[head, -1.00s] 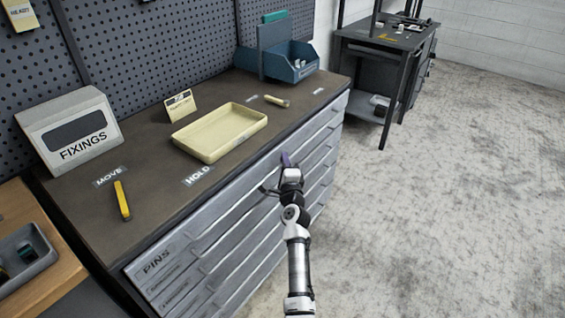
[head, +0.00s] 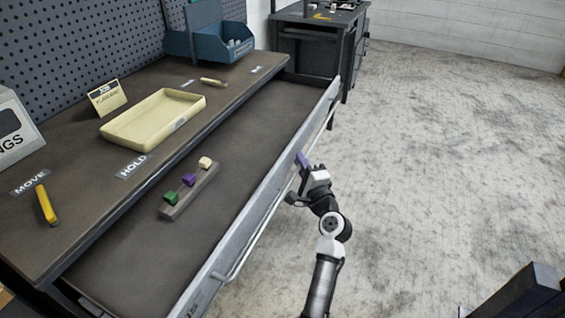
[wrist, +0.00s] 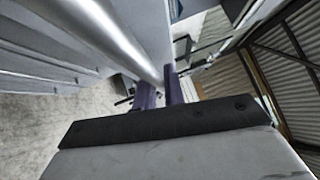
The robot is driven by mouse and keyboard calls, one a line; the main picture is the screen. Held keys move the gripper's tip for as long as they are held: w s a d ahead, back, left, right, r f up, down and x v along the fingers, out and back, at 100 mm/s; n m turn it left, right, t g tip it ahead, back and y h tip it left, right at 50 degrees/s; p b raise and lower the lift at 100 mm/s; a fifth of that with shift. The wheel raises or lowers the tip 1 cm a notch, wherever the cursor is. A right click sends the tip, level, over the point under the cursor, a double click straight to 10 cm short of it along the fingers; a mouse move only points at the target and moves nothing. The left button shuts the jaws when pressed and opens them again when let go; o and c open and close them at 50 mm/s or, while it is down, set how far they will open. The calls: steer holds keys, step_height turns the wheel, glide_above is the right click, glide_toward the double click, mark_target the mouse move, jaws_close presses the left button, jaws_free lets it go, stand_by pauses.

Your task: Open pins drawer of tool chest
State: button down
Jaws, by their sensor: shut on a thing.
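The pins drawer (head: 262,212) is the top drawer of the tool chest and stands pulled well out. Its long bar handle (head: 257,228) runs along the front, and the bar also shows in the wrist view (wrist: 110,38). My gripper (head: 303,162) is at the drawer front, shut on the handle. In the wrist view its purple fingers (wrist: 159,92) are at the bar; the exact contact is partly hidden. Inside the drawer a grey holder (head: 190,192) carries a green, a purple and a cream pin piece. The rest of the drawer floor looks bare.
On the chest top (head: 75,228) are a pale yellow tray (head: 152,118), a yellow tool (head: 46,204), a small sign (head: 106,97) and a blue bin (head: 212,42). A dark bench (head: 310,50) stands behind. The floor to the right is mostly open.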

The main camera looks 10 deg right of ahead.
steer(key=shift+s+d, duration=0.75)
steer(key=shift+d, duration=0.3)
steer(key=c, duration=1.5)
jaws_free()
steer(key=shift+s+d+f+b, duration=0.35)
steer(key=shift+s+b, duration=0.2)
steer(key=shift+s, duration=1.7)
steer(key=shift+s+d+f+b, duration=0.3)
steer(key=shift+s+b, duration=0.2)
steer(key=shift+s, duration=1.75)
steer(key=shift+s+d+f+b, duration=0.35)
steer(key=shift+s+b, duration=0.2)
steer(key=shift+s, duration=1.7)
